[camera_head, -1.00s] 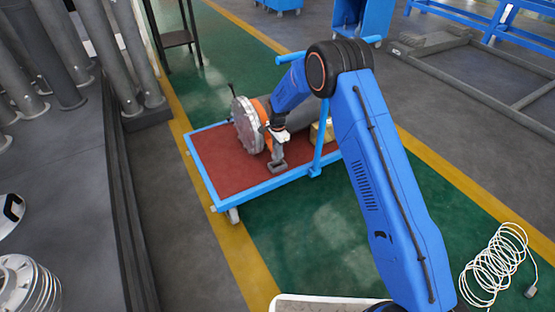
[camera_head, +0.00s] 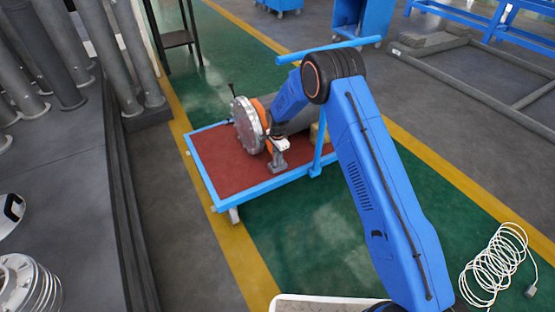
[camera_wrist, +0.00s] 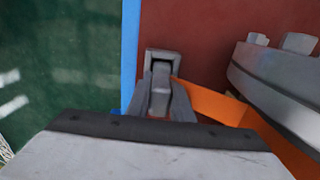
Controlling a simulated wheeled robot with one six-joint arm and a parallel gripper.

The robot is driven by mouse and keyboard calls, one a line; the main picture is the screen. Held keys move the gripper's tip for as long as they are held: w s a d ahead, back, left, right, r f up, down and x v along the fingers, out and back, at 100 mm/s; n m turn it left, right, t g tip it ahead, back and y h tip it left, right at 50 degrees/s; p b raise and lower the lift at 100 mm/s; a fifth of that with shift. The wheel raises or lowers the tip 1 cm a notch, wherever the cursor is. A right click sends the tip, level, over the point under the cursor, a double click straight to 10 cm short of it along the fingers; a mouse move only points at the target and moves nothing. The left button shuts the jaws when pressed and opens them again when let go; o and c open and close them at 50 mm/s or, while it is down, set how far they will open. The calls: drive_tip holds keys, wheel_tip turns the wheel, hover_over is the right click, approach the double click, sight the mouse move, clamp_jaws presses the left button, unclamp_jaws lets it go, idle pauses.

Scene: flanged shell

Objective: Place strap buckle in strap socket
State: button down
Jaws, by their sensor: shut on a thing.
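The flanged shell (camera_head: 248,126) lies on its side on the cart with an orange strap (camera_head: 269,145) around it. The strap also shows in the wrist view (camera_wrist: 212,103). A grey strap socket (camera_head: 278,165) stands by the cart's near edge, left of the shell in the wrist view (camera_wrist: 149,57). My gripper (camera_wrist: 160,108) is shut on the grey strap buckle (camera_wrist: 160,88), just at the socket. In the head view my gripper (camera_head: 281,147) is right above the socket. Whether the buckle is seated inside cannot be told; the gripper body hides its lower part.
The cart (camera_head: 211,165) has a red deck, blue edges and a blue handle (camera_head: 325,49) close behind my arm. Grey pipes (camera_head: 60,50) stand at the left. A white cable coil (camera_head: 495,262) lies on the floor at right.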

drive_tip(key=shift+f, duration=0.3)
drive_tip(key=c, duration=1.6)
unclamp_jaws()
drive_tip(key=shift+s+f, duration=0.1)
drive_tip(key=shift+o, duration=0.2)
drive_tip(key=shift+d+f, duration=0.1)
drive_tip(key=shift+s, duration=0.15)
drive_tip(key=r, duration=0.9)
drive_tip(key=shift+w, duration=0.25)
drive_tip(key=shift+s, duration=0.1)
